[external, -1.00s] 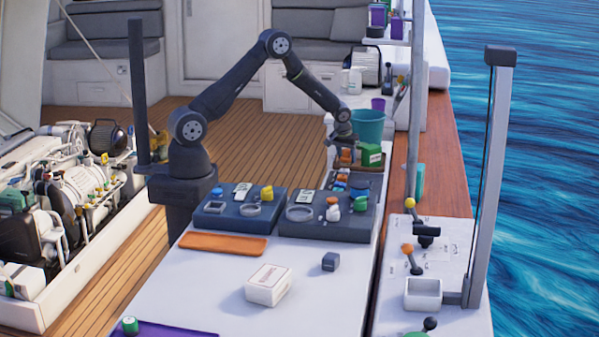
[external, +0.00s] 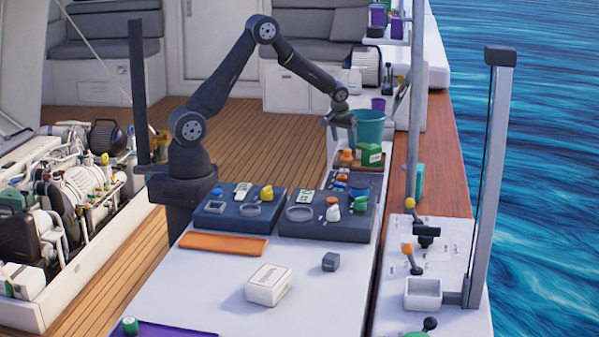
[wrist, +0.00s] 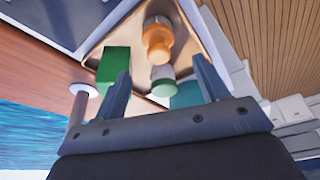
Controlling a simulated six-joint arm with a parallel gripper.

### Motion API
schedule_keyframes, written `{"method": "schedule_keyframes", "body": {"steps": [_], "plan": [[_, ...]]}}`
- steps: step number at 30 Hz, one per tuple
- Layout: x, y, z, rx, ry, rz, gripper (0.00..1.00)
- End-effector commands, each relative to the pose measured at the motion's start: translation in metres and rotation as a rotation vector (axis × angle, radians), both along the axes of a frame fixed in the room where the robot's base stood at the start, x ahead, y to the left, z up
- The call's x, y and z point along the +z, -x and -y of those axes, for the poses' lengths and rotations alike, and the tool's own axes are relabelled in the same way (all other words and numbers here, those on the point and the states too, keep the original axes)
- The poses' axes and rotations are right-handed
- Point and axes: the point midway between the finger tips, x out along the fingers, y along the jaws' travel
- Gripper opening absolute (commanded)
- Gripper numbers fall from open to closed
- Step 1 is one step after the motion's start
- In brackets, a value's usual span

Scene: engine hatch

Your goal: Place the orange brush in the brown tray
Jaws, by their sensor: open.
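The brown tray (external: 359,168) stands at the far end of the table, and its metallic-looking inside (wrist: 193,55) fills the upper middle of the wrist view. The orange brush (external: 347,156) appears upright in the tray at its left side; in the wrist view its orange body (wrist: 157,43) has a pale top. A green box (external: 370,154) is in the tray beside it. My gripper (external: 344,138) is open and empty above the tray, with the brush apart from its fingers. In the wrist view the spread fingers (wrist: 161,82) frame a grey and green round item (wrist: 163,80).
A teal bucket (external: 369,126) stands right behind the tray. Two dark blue panels (external: 238,221) with small parts lie nearer.

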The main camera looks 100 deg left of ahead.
Motion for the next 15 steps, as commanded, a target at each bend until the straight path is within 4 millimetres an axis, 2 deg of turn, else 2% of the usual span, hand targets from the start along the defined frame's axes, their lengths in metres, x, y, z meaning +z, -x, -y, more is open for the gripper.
{"method": "schedule_keyframes", "body": {"steps": [1,6,15], "plan": [[0.009,0.001,0.002,0.000,-0.001,0.001,0.67],[0.025,0.003,0.007,-0.001,0.000,0.000,0.67],[0.031,0.004,0.009,-0.001,0.001,-0.002,0.67]]}}
